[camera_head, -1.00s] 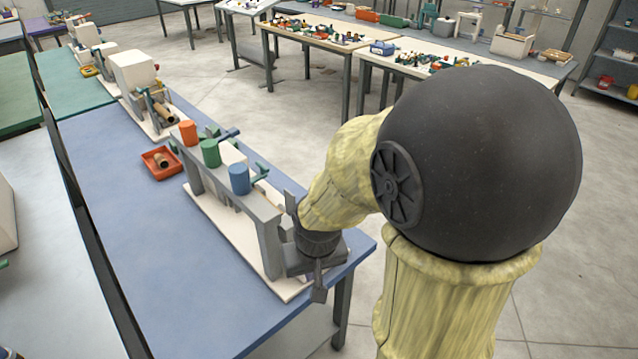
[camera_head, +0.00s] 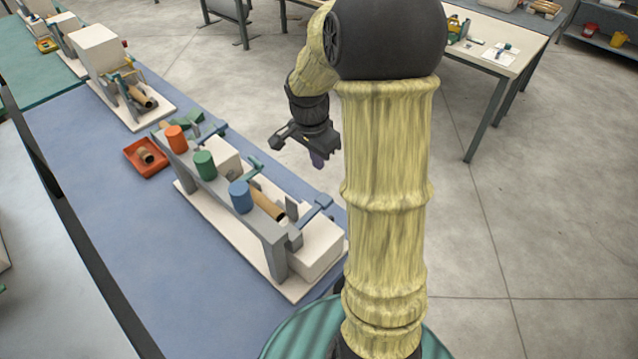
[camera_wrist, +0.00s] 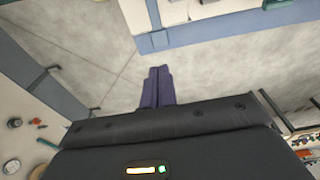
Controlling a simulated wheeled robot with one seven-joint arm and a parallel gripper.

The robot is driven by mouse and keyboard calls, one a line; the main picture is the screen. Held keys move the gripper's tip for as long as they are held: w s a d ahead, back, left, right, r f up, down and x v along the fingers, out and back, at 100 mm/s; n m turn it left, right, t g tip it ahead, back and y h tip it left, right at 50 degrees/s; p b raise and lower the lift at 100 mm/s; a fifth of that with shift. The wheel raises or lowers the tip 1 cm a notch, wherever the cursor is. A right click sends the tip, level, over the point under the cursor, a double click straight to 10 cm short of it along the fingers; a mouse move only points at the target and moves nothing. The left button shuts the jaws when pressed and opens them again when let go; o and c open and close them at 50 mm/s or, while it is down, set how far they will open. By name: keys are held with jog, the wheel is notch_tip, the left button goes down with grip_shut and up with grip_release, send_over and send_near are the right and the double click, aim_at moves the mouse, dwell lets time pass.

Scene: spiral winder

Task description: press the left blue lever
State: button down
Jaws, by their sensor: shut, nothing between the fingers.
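The spiral winder stands on a pale base (camera_head: 205,205) on the blue table, under a grey frame with orange, green and blue cylinders on top. One blue lever (camera_head: 215,130) is at its far left end, behind the orange cylinder. Another blue lever (camera_head: 318,206) is at its near right end. A green lever (camera_head: 253,168) lies between, and a brown tube (camera_head: 267,204) is beside the blue cylinder. My gripper (camera_head: 318,162) is shut and empty, beyond the winder's far side and apart from it. In the wrist view its purple fingers (camera_wrist: 157,86) are together above the grey floor.
A red tray (camera_head: 147,157) with a brown ring is left of the winder. A white machine (camera_head: 120,75) with a tube stands farther back. The blue table (camera_head: 125,235) is clear on the near left. Open floor lies beyond the table.

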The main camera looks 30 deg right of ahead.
aim_at(323, 199)
jog(key=shift+s, duration=0.1)
jog(key=shift+f, duration=0.1)
jog(key=f+p, duration=0.1)
jog(key=f, duration=0.3)
jog(key=d+f+p, duration=0.1)
jog(key=f, duration=0.4)
jog(key=f+p, duration=0.1)
jog(key=f, duration=0.3)
jog(key=shift+w+d+f, duration=0.3)
jog(key=shift+d+f, duration=0.05)
jog(key=shift+p, duration=0.3)
